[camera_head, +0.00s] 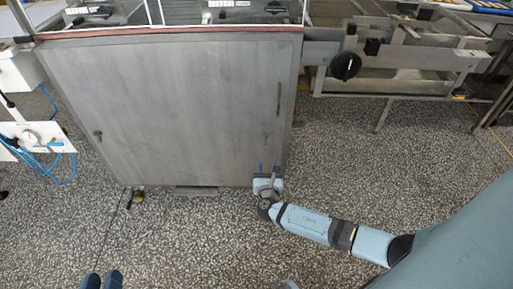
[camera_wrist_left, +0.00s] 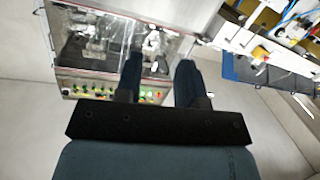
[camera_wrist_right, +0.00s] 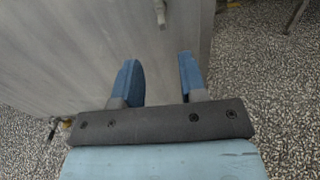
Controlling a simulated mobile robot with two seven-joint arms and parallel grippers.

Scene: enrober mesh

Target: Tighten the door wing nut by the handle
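The door (camera_head: 175,105) is a large grey metal panel, shut, in the middle of the head view. A thin upright handle (camera_head: 279,98) is near its right edge. A small fitting (camera_head: 265,138) below the handle may be the wing nut; it is too small to be sure. My right gripper (camera_head: 268,170) is open and empty, low at the door's right corner. In the right wrist view a metal fitting (camera_wrist_right: 160,12) on the door shows beyond the open fingers, apart from them; I cannot tell which fitting. My left gripper (camera_head: 102,280) is open and empty at the bottom left.
Another small fitting (camera_head: 98,133) is on the door's left side. A black knob (camera_head: 345,65) and metal frame stand right of the door. A white unit (camera_head: 40,138) with blue hoses is at left. The speckled floor (camera_head: 200,235) in front is mostly clear.

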